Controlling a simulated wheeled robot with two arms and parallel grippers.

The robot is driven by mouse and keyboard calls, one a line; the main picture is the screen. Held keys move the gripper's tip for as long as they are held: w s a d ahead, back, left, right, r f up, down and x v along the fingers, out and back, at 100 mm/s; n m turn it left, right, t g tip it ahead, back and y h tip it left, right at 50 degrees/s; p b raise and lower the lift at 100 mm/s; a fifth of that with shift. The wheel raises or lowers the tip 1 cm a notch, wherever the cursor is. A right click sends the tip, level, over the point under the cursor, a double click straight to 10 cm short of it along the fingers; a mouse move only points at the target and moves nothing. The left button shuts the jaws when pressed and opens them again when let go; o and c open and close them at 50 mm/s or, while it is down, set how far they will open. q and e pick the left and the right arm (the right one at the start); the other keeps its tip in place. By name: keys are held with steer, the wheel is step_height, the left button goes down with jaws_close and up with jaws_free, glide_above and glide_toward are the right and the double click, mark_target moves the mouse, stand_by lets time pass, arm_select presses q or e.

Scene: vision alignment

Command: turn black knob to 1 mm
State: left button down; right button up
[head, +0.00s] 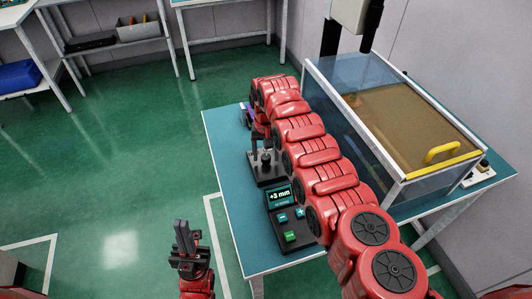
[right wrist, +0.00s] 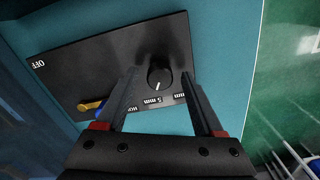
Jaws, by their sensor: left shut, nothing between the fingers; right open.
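The black knob (right wrist: 160,77) stands on a dark panel (right wrist: 95,62) in the right wrist view. Its small white mark points down toward the printed mm labels, roughly at the middle one, which seems to read 5 mm. My right gripper (right wrist: 158,73) is open, with one finger on each side of the knob and gaps between; contact cannot be told. A small display (head: 279,196) on the table reads +3 mm. My left gripper (head: 184,237) is shut and empty, left of the table.
A yellow and blue lever (right wrist: 92,105) sits on the panel beside the left finger. A clear-walled case with a yellow handle (head: 441,154) stands right of my arm.

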jaws_close()
stand_by(0.4)
steer(key=shift+f+n+b, duration=0.2)
steer(key=shift+n+b, duration=0.9)
steer(key=n+b, duration=0.3)
steer(key=n, duration=0.1)
steer(key=shift+n, duration=0.3)
steer(key=shift+r+n+b, duration=0.1)
steer(key=shift+n+b, duration=0.65)
steer(key=shift+n, duration=0.45)
steer(key=shift+r+n+b, duration=0.1)
steer(key=shift+n+b, duration=0.2)
steer(key=shift+n, duration=1)
